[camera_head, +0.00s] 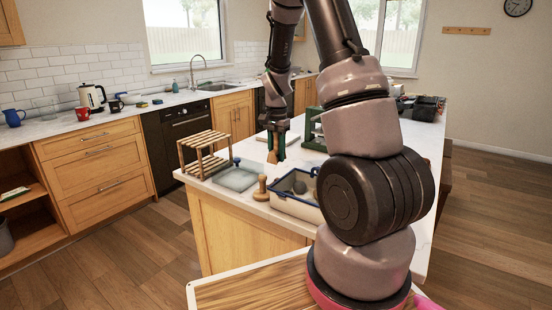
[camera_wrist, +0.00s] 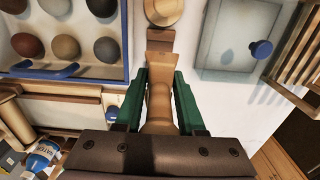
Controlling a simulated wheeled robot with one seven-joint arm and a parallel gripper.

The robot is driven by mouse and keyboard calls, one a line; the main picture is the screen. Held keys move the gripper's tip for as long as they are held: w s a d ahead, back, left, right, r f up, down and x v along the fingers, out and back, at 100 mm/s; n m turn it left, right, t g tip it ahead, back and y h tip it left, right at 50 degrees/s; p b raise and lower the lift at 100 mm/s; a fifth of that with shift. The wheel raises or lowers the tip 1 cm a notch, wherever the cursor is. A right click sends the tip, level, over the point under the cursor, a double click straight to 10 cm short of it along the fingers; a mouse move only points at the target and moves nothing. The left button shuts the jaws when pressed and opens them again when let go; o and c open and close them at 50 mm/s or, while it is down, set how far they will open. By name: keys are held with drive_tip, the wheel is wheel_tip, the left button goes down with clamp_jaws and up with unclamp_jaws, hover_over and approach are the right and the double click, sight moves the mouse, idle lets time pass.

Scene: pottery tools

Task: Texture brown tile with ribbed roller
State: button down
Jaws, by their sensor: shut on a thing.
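My gripper (camera_head: 276,135) hangs over the island counter, with its green fingers pointing down. In the wrist view my gripper (camera_wrist: 160,84) is shut on a light wooden tool (camera_wrist: 159,105). The tool has a narrow shaft and a flared, flat-looking end beyond the fingertips. Its lower end (camera_head: 272,157) shows below the fingers in the head view, apart from the wooden rack. I cannot make out ribs on it, so I cannot tell whether it is the ribbed roller. I cannot pick out a brown tile in either view.
A blue-rimmed tray (camera_head: 296,208) holds several clay balls. A knobbed wooden tool (camera_head: 262,189) stands beside it. A grey slab (camera_head: 236,179) with a blue knob and a slatted wooden rack (camera_head: 205,152) are to its left. A bottle (camera_wrist: 42,155) shows at the lower left.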

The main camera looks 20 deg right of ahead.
drive_tip(key=shift+f, duration=4.2)
drive_tip(key=shift+c, duration=2.2)
unclamp_jaws()
